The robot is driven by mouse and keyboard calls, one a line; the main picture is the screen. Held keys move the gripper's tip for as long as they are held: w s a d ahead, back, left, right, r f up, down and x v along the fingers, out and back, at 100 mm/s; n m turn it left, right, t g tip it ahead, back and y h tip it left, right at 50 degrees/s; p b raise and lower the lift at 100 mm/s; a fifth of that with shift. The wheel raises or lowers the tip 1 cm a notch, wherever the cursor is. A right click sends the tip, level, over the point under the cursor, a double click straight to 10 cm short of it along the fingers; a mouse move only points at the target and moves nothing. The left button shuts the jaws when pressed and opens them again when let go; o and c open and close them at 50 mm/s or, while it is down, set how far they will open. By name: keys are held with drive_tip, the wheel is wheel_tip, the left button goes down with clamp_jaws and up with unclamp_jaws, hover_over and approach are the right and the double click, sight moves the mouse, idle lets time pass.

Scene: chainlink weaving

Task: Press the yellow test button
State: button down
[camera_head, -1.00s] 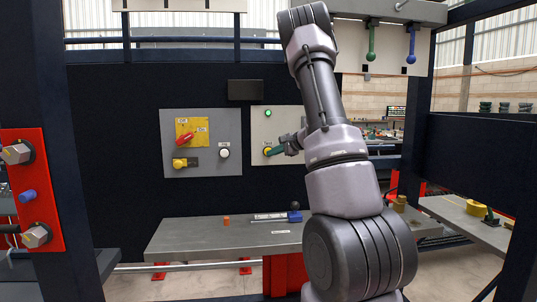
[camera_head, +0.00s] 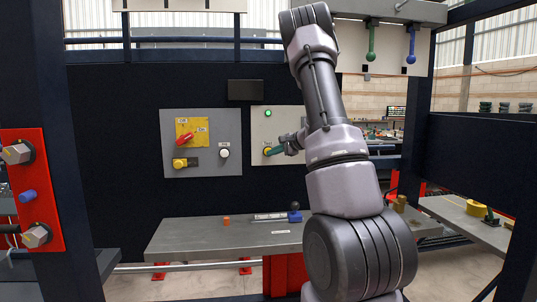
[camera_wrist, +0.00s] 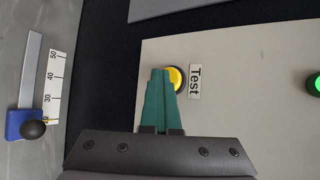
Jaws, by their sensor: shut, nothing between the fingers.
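The yellow test button (camera_wrist: 177,76) sits on a pale panel (camera_wrist: 240,90), beside a "Test" label (camera_wrist: 195,82) in the wrist view. My gripper (camera_wrist: 162,72) is shut, its green fingers together and empty. The fingertips overlap the left part of the button in the wrist view; I cannot tell whether they touch it. In the head view the green fingertips (camera_head: 268,152) are at the button on the panel, covering most of it.
A lit green lamp (camera_head: 268,113) is on the same panel. A grey panel (camera_head: 231,125) to the left carries a red switch (camera_head: 185,139), a yellow knob (camera_head: 179,163) and a white button (camera_head: 224,153). A bench (camera_head: 200,240) with a blue-based slide gauge (camera_wrist: 28,124) lies below.

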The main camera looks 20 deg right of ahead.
drive_tip(key=shift+r, duration=0.1)
drive_tip(key=s+a, duration=0.1)
drive_tip(key=s, duration=0.4)
drive_tip(key=shift+s+a, duration=0.3)
drive_tip(key=shift+s, duration=0.1)
idle(0.5)
drive_tip(key=s+a+r+n+g+y, duration=0.1)
drive_tip(key=s+a+r+n+g, duration=0.15)
drive_tip(key=s+a+r, duration=0.4)
drive_tip(key=s+a+r+n+g+y, duration=0.2)
drive_tip(key=s+a+r+n, duration=0.15)
drive_tip(key=s+a, duration=0.55)
drive_tip(key=s+a+r+n+h, duration=0.1)
drive_tip(key=s+n+h, duration=0.2)
drive_tip(key=s, duration=0.6)
drive_tip(key=s+a+r+n+h, duration=0.1)
drive_tip(key=s+a+n+h, duration=0.1)
drive_tip(key=s, duration=0.7)
drive_tip(key=shift+n+h, duration=0.6)
drive_tip(key=shift+n, duration=0.3)
